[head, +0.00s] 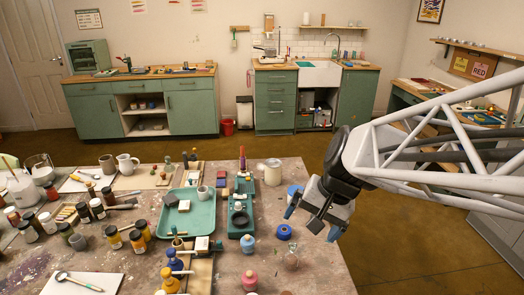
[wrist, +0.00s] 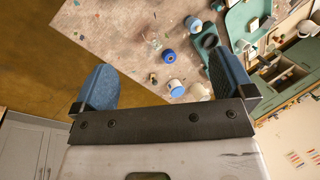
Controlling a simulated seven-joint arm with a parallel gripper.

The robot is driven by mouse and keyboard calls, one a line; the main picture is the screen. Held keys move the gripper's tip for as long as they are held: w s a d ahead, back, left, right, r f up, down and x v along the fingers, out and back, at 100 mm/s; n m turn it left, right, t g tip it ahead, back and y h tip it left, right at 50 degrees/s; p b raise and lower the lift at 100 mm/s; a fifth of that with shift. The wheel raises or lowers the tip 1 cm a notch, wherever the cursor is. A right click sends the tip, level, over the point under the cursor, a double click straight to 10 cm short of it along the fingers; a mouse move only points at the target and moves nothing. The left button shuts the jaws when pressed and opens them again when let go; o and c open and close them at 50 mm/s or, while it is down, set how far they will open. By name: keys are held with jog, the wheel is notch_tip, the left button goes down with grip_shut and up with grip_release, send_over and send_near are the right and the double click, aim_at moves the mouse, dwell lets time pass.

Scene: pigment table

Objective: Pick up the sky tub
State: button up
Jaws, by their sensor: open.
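The sky tub is a small light-blue tub with a pale top. In the head view the sky tub (head: 294,189) stands near the table's right edge, partly hidden behind my gripper (head: 313,223). In the wrist view the sky tub (wrist: 174,87) shows between my blue fingers, close to the gripper's dark crossbar. My gripper (wrist: 160,63) is open and empty, above the table's right edge and apart from the tub.
A cream tub (head: 272,173) stands just left of the sky tub. A green tray (head: 188,222), a green tool (head: 241,213), bottles and jars crowd the left. Open floor lies beyond the right edge.

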jog(key=w+f+m+t+y, duration=0.1)
jog(key=w+f+m+y, duration=0.2)
jog(key=w, duration=0.5)
jog(key=w+d+f+m+t+y, duration=0.1)
jog(key=w+f+m, duration=0.35)
jog(key=w, duration=0.35)
jog(key=w+f+m+t+y, duration=0.1)
jog(key=w+f+m+y, duration=0.2)
jog(key=w, duration=0.5)
jog(key=w+d+f+m+t, duration=0.2)
jog(key=w+d+f+m, duration=0.2)
jog(key=w+f, duration=0.1)
jog(key=w+d+f+m+t+h, duration=0.1)
jog(key=w+d+f+m+t, duration=0.1)
jog(key=w+d+f+m, duration=0.2)
jog(key=w+d+f+m+t+h, duration=0.1)
jog(key=w+d+f+m+t, duration=0.1)
jog(key=w+f+m, duration=0.3)
jog(key=shift+w+d+f, duration=0.45)
jog(key=shift+w+f, duration=0.15)
jog(key=shift+f, duration=0.25)
jog(key=shift+w+d+f, duration=0.45)
jog(key=shift+w+f, duration=0.15)
jog(key=shift+f, duration=0.2)
jog(key=shift+x, duration=1.3)
jog(key=shift+x, duration=2.6)
